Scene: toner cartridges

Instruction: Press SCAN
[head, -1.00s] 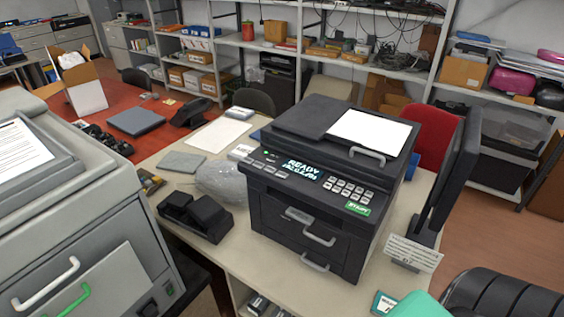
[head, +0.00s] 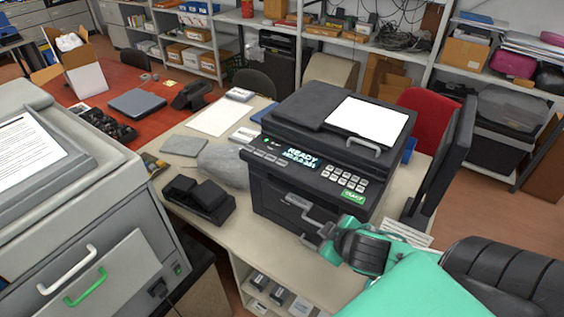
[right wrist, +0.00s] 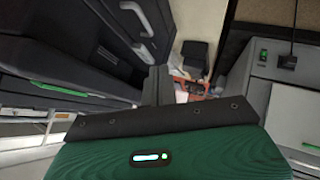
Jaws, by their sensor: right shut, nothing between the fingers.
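The black printer (head: 285,208) stands on the light desk, with a lit display (head: 299,158) reading READY. A row of small dark buttons (head: 268,156) lies left of the display; their labels are too small to read, so I cannot tell which is SCAN. My right gripper (head: 318,233) is shut and empty, in front of the printer's front face near its drawer handles and below the panel. Contact with the printer cannot be told. In the right wrist view the shut fingers (right wrist: 156,86) show beside the dark printer (right wrist: 60,45). My left gripper is not in view.
A number keypad (head: 344,180) and a green button (head: 353,195) are on the panel's right side. A black monitor (head: 443,165) stands right of the printer. A large grey machine (head: 110,235) fills the left. A black device (head: 198,200) sits on the desk.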

